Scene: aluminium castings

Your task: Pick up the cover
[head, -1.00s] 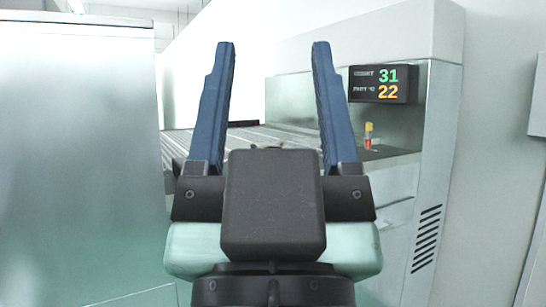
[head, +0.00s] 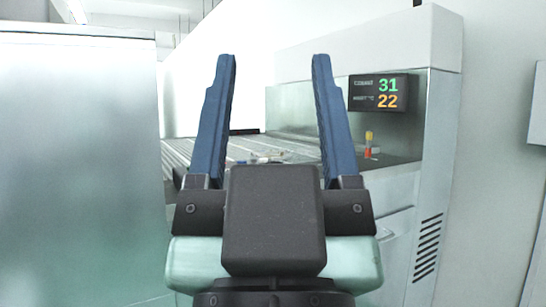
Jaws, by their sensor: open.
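My gripper (head: 274,62) is in the middle of the head view, its two blue fingers spread wide with nothing between them. Behind and between the fingers is a grey ribbed surface (head: 285,146) inside a machine bay. Some small pale and dark items (head: 262,160) lie on it, partly hidden by my gripper. They are too small to tell whether one of them is the cover.
A tall pale cabinet or panel (head: 75,160) fills the left side. At the right stands a grey machine housing (head: 435,150) with a display (head: 380,93) reading 31 and 22. A small red and yellow object (head: 368,145) stands on the ledge below it.

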